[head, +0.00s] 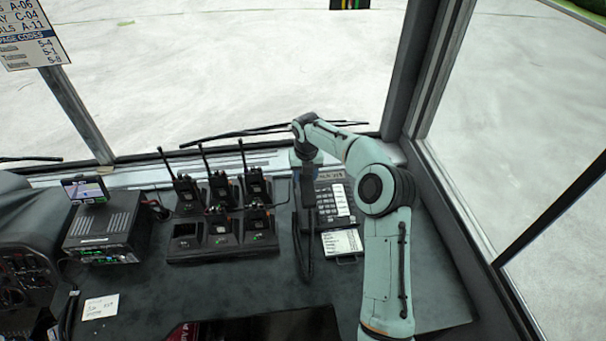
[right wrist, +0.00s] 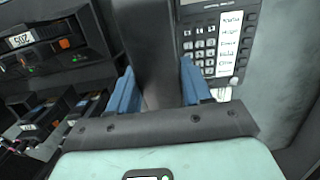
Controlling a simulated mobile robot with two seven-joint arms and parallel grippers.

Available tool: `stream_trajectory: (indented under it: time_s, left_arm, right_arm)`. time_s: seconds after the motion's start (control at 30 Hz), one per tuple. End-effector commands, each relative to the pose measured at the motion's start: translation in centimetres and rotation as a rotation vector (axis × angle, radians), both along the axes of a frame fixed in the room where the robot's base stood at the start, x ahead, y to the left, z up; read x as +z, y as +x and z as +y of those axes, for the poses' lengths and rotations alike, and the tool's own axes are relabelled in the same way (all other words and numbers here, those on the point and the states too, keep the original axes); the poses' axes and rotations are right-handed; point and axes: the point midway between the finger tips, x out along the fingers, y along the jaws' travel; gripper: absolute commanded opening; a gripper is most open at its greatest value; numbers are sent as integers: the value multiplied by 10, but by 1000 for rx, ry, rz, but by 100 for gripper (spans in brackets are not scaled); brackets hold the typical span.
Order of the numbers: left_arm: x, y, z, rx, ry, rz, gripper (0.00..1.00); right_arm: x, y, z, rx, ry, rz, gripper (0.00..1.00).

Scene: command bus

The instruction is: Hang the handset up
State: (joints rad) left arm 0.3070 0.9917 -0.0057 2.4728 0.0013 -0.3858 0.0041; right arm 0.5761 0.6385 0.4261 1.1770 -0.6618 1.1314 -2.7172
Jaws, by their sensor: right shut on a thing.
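The desk phone (head: 338,205) lies on the counter, with a grey keypad and a paper card at its front. In the right wrist view its keypad (right wrist: 200,45) and handwritten label strip are at the upper right. The dark handset (right wrist: 147,45) is upright between the blue fingers of my right gripper (right wrist: 158,82), which is shut on it. In the head view the handset (head: 308,188) is at the left side of the phone, its coiled cord (head: 303,250) looping down in front. I cannot tell whether it touches the cradle. My left gripper is not in view.
A charger rack (head: 222,247) with several radios stands left of the phone, antennas upright. Further left are a radio unit (head: 103,235) with a small screen and a paper note (head: 101,306). The windshield is behind; the counter right of my arm is clear.

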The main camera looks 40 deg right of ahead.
Motion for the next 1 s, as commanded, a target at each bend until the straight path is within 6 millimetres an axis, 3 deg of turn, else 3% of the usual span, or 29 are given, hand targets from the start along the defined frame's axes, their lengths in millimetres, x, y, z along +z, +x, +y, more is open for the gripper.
stream_trajectory:
  time_s: [0.27,0.67,1.0]
  left_arm:
    - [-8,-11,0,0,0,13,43]
    - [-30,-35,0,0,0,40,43]
    - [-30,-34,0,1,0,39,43]
  right_arm:
    - [-14,-2,0,0,1,3,8]
    - [-53,-2,0,-1,2,3,8]
    - [-72,-1,0,-1,-1,0,8]
